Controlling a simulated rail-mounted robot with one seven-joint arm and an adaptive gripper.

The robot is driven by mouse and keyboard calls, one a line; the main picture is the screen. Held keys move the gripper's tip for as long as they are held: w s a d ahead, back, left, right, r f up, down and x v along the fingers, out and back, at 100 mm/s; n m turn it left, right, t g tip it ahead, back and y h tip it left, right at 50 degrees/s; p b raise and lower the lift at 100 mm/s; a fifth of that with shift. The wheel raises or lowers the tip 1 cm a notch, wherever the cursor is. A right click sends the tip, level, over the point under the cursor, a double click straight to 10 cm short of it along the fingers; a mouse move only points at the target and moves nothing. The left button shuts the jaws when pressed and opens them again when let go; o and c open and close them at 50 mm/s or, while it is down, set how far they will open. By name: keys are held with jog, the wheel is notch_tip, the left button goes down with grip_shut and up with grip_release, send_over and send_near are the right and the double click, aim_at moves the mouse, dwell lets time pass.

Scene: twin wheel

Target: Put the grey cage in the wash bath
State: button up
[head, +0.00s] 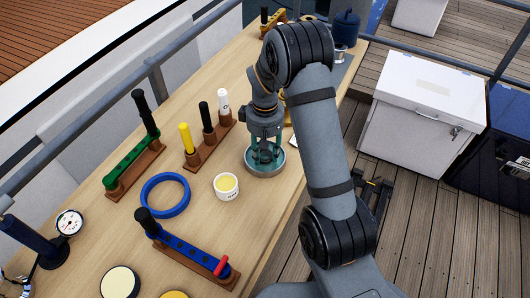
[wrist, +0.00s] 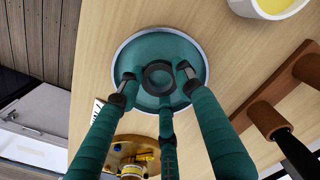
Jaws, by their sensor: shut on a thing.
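The grey cage (wrist: 146,78) shows in the wrist view as a dark grey ring between my fingertips. My gripper (wrist: 160,84) has teal padded fingers with dark tips, and it is shut on the cage. The wash bath (wrist: 197,52) is a round pan with a pale metal rim and teal inside. In the wrist view the cage lies within the bath's outline; I cannot tell whether it touches the bottom. In the head view my gripper (head: 265,146) points down into the bath (head: 264,173), and its fingers and wrist hide the cage.
A white pot of yellow stuff (head: 227,187) stands close left of the bath. A wooden handle stand (head: 210,146), a blue ring (head: 165,195) and a blue tool (head: 190,252) are further left. The bench's right edge lies close to the bath. A brass piece (wrist: 130,152) is nearby.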

jog(key=o, duration=1.2)
jog(key=shift+o, duration=0.4)
notch_tip(320, 180, up, 12)
jog(key=shift+f, duration=0.2)
notch_tip(320, 180, down, 12)
jog(key=shift+r, duration=0.25)
jog(key=shift+r+p, duration=0.15)
jog(key=shift+p, duration=0.2)
jog(key=shift+r+b, duration=0.15)
jog(key=shift+b, duration=0.35)
